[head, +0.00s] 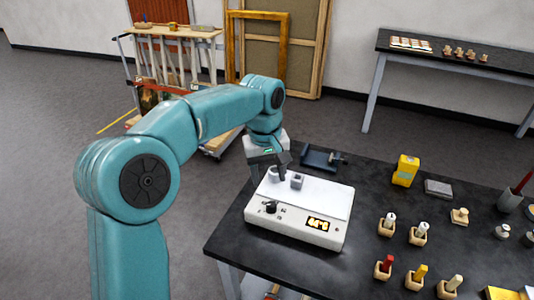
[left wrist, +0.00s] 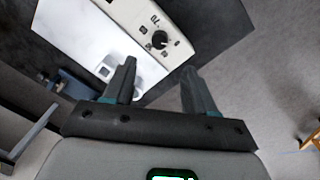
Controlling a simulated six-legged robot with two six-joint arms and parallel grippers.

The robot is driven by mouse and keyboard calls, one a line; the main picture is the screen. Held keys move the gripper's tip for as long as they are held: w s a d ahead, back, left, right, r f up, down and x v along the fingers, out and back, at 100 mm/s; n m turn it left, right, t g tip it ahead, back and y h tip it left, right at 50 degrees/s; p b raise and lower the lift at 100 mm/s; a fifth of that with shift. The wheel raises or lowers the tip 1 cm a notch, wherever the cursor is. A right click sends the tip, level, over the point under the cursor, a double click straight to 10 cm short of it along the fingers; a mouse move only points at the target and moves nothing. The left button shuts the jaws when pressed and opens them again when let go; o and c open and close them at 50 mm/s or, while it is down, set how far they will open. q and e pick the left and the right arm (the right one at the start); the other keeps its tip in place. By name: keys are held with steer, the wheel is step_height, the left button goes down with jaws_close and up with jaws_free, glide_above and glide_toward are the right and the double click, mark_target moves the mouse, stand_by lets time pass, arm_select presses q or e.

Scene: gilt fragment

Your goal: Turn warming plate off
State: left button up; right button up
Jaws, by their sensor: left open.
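The warming plate (head: 314,200) is a white box with a flat top on the black table. Its sloped front has a black knob (head: 270,207) at the left and a lit orange display (head: 318,223) at the right. The knob (left wrist: 160,40) also shows in the left wrist view, with numbers around it; its exact setting is unclear. My left gripper (head: 281,166) is above the back left of the plate. In the left wrist view its fingers (left wrist: 159,66) are apart and empty, with the knob beyond their tips. My right gripper is not in view.
Small grey pots (head: 297,181) sit on the plate's back left, close to my left gripper. A dark clamp-like tool (head: 322,159) lies behind the plate. A yellow box (head: 405,170) and several jars in wooden blocks (head: 418,235) stand to the right.

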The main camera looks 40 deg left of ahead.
arm_select(q)
step_height(320, 180, up, 6)
steer(key=shift+s+r+p, duration=0.15)
steer(key=shift+r+p, duration=0.05)
steer(key=shift+p, duration=0.2)
steer(key=shift+a, duration=0.1)
